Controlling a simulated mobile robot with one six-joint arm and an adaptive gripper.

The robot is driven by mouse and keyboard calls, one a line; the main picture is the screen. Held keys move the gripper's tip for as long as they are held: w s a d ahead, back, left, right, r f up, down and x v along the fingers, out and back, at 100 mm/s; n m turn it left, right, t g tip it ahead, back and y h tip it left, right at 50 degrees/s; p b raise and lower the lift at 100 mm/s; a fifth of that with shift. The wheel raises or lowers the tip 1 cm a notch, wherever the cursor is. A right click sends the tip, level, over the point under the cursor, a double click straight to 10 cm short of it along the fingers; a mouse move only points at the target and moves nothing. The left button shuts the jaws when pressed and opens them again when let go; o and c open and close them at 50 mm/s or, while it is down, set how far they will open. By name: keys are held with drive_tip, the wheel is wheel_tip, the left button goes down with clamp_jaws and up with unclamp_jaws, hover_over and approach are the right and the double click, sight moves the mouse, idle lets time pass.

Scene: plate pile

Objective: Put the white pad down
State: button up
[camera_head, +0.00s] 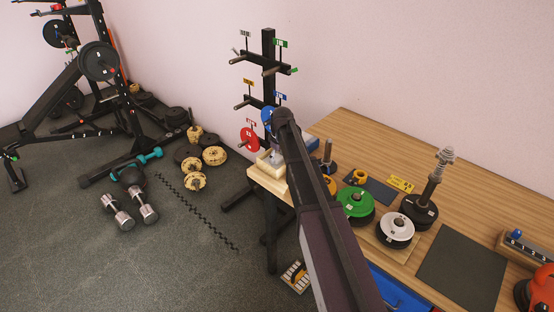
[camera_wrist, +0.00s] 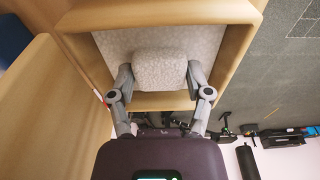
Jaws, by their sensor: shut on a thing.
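The white pad (camera_wrist: 160,68) is a speckled, rounded block in the wrist view. My gripper (camera_wrist: 160,78) is shut on it, with one grey finger at each side. The pad is over a light wooden tray (camera_wrist: 160,15) with a pale speckled floor. Whether the pad touches that floor cannot be told. In the head view the tray (camera_head: 257,170) is at the left end of the wooden table, and my arm hides most of the gripper and the pad.
A black rack (camera_head: 268,45) with coloured plates stands behind the tray. Green (camera_head: 355,201) and white (camera_head: 396,228) plates lie on the table (camera_head: 345,130) to the right. A dark mat (camera_head: 461,268) is bare. Dumbbells (camera_head: 117,218) lie on the floor at left.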

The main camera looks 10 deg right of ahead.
sight(280, 159)
drive_tip(key=shift+f, duration=0.15)
drive_tip(key=o, duration=1)
drive_tip(key=r+p, duration=0.8)
drive_tip(key=s+d+r+p, duration=0.1)
drive_tip(key=r+p, duration=0.3)
drive_tip(key=shift+s+r, duration=0.1)
drive_tip(key=shift+r, duration=0.05)
idle(0.4)
drive_tip(key=shift+s, duration=0.1)
idle(0.6)
drive_tip(key=s+m, duration=0.2)
drive_tip(key=s, duration=0.7)
drive_tip(key=s+m, duration=0.2)
drive_tip(key=s, duration=0.7)
drive_tip(key=s+a+m+g, duration=0.1)
drive_tip(key=s+m, duration=0.2)
drive_tip(key=s, duration=0.6)
drive_tip(key=shift+s+h, duration=0.35)
drive_tip(key=shift+h, duration=0.05)
